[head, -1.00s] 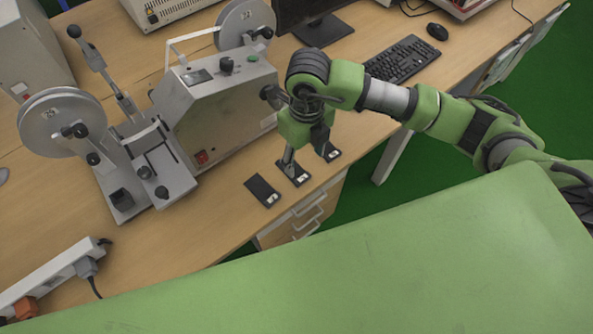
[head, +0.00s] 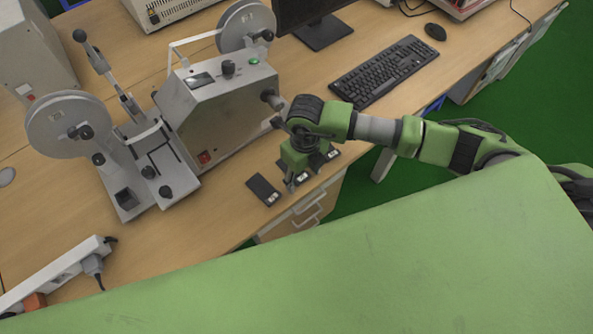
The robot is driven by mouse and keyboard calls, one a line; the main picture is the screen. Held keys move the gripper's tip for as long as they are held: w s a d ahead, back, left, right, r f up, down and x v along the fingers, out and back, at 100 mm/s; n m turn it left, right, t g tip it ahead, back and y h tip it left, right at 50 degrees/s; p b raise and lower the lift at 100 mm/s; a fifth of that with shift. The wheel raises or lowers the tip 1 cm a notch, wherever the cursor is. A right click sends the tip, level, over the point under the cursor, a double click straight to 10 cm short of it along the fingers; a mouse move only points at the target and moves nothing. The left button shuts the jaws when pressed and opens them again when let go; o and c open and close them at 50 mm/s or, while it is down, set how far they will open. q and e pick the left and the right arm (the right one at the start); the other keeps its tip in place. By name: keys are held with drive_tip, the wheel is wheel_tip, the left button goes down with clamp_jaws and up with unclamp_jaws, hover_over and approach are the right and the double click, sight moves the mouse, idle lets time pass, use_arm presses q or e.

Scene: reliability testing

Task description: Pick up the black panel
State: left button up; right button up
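Several small black panels, each with a white label, lie in a row near the table's front edge in the head view. The left black panel (head: 263,189) lies clear of my arm. My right gripper (head: 301,179) points down over the middle black panel (head: 302,177), which it mostly covers. The right black panel (head: 332,154) shows only partly beside the gripper. The fingertips are low, at about panel height, but I cannot tell whether they touch or hold a panel. My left gripper is not in view.
A grey reel machine (head: 220,110) stands behind and left of the panels. A keyboard (head: 385,72), a mouse (head: 435,32) and a monitor stand (head: 322,33) are farther back. A power strip (head: 55,275) lies at the lower left. The wooden table (head: 200,225) is bare left of the panels.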

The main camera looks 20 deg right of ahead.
drive_tip(key=c, duration=0.9)
drive_tip(key=shift+o, duration=0.2)
drive_tip(key=shift+r, duration=0.1)
drive_tip(key=shift+w+r+b, duration=0.1)
drive_tip(key=shift+r+b, duration=0.2)
drive_tip(key=shift+r, duration=0.1)
drive_tip(key=r, duration=0.1)
drive_tip(key=r+b, duration=0.1)
drive_tip(key=shift+s+d+r, duration=0.15)
drive_tip(key=shift+s+r, duration=0.15)
drive_tip(key=shift+r, duration=0.05)
drive_tip(key=s+d+r+b, duration=0.3)
drive_tip(key=s+r, duration=0.6)
drive_tip(key=s, duration=0.3)
drive_tip(key=shift+s+d+r, duration=0.2)
drive_tip(key=shift+s+d, duration=0.2)
drive_tip(key=shift+d, duration=0.3)
